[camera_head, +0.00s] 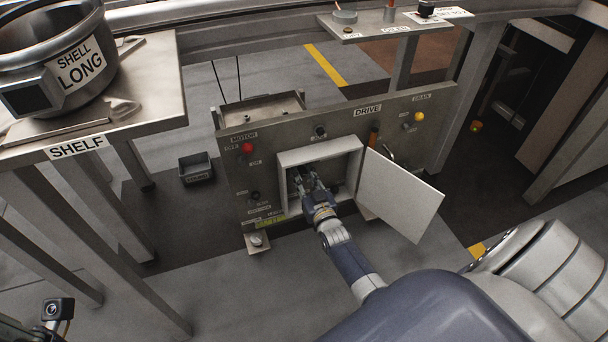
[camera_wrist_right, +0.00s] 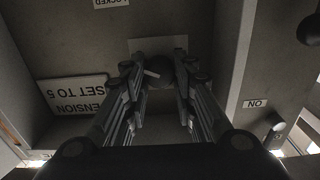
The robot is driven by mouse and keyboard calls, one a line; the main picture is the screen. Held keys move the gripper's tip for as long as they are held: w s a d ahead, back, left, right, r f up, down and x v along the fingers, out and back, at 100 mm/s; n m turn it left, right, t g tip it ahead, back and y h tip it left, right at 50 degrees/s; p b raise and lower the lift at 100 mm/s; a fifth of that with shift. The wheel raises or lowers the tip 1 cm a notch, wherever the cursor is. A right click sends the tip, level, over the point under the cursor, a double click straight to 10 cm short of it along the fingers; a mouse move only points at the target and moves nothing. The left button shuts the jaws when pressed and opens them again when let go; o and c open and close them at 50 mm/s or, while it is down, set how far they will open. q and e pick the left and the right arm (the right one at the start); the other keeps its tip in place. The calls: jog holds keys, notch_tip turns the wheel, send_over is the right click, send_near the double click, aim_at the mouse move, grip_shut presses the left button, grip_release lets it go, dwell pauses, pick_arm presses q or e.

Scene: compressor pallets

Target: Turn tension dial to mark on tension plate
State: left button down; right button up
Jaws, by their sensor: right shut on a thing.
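The tension dial (camera_wrist_right: 160,76) is a dark round knob on a lighter square tension plate (camera_wrist_right: 150,44), inside the open box (camera_head: 318,152) of the drive panel. My right gripper (camera_head: 308,182) reaches into this box. In the right wrist view the fingers of the right gripper (camera_wrist_right: 160,70) are shut on the dial, one on each side. A small light pointer shows on the dial. I cannot read the mark on the plate. A label (camera_wrist_right: 75,98) reading "TENSION SET TO 5" is beside the plate. My left gripper is not in view.
The box door (camera_head: 400,195) stands open to the right of my right arm. The drive panel (camera_head: 345,117) carries several knobs, a red button (camera_head: 247,148) and a yellow one (camera_head: 419,117). A shelf (camera_head: 150,100) with a large pot (camera_head: 60,60) stands at the left.

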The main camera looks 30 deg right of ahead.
jog(key=shift+m, duration=0.5)
jog(key=o, duration=1.1)
jog(key=shift+c, duration=0.2)
jog(key=shift+s, duration=0.1)
jog(key=v, duration=1.2)
jog(key=shift+s+f, duration=0.1)
jog(key=shift+f, duration=0.05)
